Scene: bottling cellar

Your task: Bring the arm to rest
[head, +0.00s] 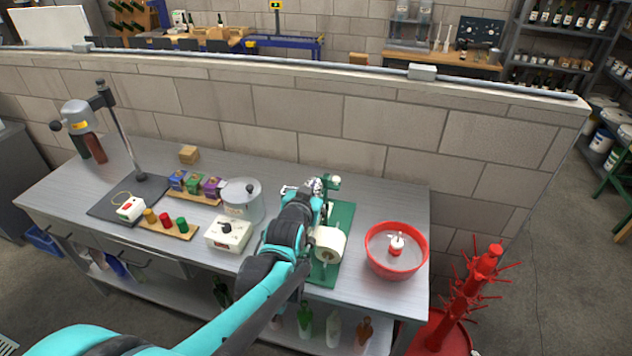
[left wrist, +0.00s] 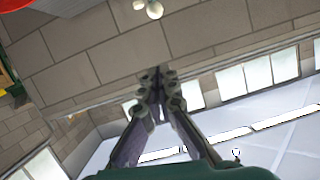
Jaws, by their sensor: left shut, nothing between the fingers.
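My left arm, teal and dark grey, reaches in from the lower left over the steel workbench (head: 90,190). My left gripper (head: 314,186) is at the bench's back right, in front of the block wall. It overlaps the green-based device (head: 343,215) with a white roll (head: 329,243) in the head view; I cannot tell whether they touch. In the left wrist view my left gripper (left wrist: 158,88) has its fingertips together with nothing between them. The wall and windows lie beyond. My right gripper is not in view.
A red bowl (head: 417,266) stands right of the green base. A glass-like pot (head: 241,191) and a white box with a dial (head: 229,233) stand left of the arm. A lever stand (head: 122,130) is at the far left. A red pegged rack (head: 463,290) stands on the floor at right.

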